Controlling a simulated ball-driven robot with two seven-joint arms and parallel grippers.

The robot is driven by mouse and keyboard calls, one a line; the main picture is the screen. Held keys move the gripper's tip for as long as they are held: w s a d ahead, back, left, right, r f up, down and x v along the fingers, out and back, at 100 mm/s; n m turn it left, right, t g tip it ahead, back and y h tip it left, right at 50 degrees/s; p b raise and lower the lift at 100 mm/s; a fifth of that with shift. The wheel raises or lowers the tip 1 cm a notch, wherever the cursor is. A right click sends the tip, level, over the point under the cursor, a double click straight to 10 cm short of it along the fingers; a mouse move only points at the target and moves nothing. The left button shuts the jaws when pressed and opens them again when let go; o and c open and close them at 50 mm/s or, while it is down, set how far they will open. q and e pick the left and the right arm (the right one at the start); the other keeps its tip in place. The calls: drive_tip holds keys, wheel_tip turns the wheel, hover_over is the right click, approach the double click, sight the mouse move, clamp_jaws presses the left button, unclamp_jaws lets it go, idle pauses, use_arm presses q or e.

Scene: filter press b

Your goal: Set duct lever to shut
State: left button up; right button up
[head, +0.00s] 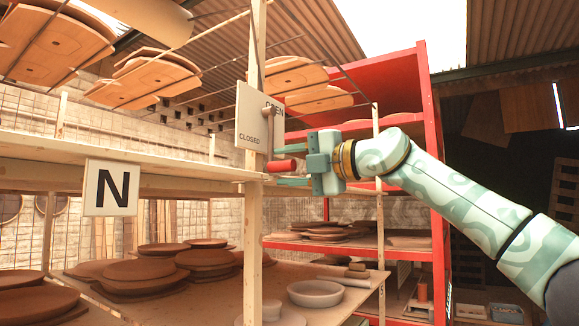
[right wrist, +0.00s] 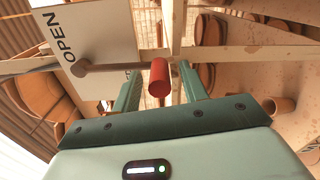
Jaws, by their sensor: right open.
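The duct lever (head: 270,135) is a brownish bar on a white plate (head: 246,118). The plate reads OPEN at its upper right and CLOSED at its lower left. The bar hangs roughly straight down from its pivot and ends in a red handle (head: 284,166). My right gripper (head: 278,166) is open, with one finger above and one below the red handle. In the right wrist view, the handle (right wrist: 158,80) sits between the spread fingers of the gripper (right wrist: 158,70), with gaps visible on both sides. The left gripper is not in view.
The plate is by a wooden post (head: 254,215) of a shelf rack. A white sign with N (head: 110,187) hangs on the shelf edge at left. Boards with brown discs and pale bowls (head: 315,293) lie below. A red rack (head: 436,200) stands behind my right arm.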

drive_tip(key=shift+d, duration=0.1)
drive_tip(key=shift+s+d+f+b, duration=0.1)
drive_tip(key=shift+s+d+b, duration=0.15)
drive_tip(key=shift+b, duration=0.15)
drive_tip(key=b+v, duration=0.5)
drive_tip(key=v, duration=1)
drive_tip(key=shift+d+b, duration=0.2)
drive_tip(key=shift+b, duration=0.2)
drive_tip(key=shift+s, duration=0.1)
